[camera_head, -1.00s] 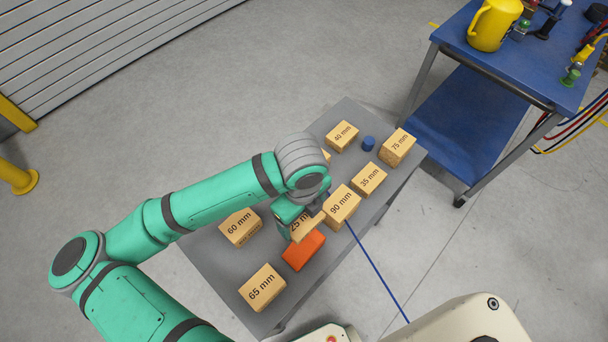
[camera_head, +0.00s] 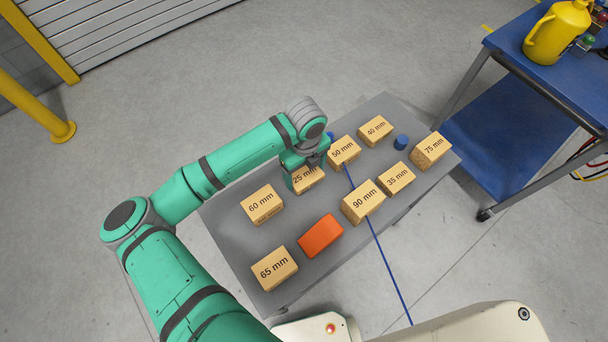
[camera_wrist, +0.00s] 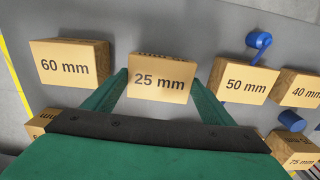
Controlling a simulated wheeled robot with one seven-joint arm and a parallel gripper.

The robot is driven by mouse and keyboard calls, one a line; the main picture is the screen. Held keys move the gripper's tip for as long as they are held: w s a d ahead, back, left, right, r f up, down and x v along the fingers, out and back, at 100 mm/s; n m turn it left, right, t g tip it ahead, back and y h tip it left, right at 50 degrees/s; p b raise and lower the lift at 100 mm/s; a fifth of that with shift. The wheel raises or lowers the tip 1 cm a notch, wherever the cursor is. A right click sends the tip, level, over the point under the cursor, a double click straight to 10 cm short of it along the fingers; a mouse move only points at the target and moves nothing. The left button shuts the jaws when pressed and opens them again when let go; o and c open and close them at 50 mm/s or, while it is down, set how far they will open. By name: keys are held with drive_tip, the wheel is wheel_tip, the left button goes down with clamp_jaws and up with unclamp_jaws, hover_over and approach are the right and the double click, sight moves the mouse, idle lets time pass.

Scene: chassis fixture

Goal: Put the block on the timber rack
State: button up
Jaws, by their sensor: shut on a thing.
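My gripper (camera_head: 306,172) is shut on the wooden block marked 25 mm (camera_head: 306,183). In the wrist view the same block (camera_wrist: 161,78) sits between the two green fingers, label facing the camera. It is in the row between the 60 mm block (camera_head: 263,204) and the 50 mm block (camera_head: 344,152), apart from both in the wrist view. I cannot tell whether it touches the grey top (camera_head: 235,240) or hangs just above it. An orange block (camera_head: 320,236) lies on the grey top nearer the front. No separate timber rack can be made out.
The 90 mm (camera_head: 363,202), 35 mm (camera_head: 397,179), 65 mm (camera_head: 274,269), 40 mm (camera_head: 376,130) and 75 mm (camera_head: 431,150) blocks stand around. A blue peg (camera_head: 401,142) stands near the right end. A blue cart (camera_head: 520,130) is at right.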

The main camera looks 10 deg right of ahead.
sight(304, 173)
drive_tip(key=shift+w+a+f, duration=0.1)
drive_tip(key=shift+w+f, duration=0.25)
drive_tip(key=shift+f, duration=1.55)
drive_tip(key=o, duration=1.1)
drive_tip(key=shift+f, duration=0.1)
wheel_tip(304, 173, up, 12)
drive_tip(key=shift+r, duration=0.1)
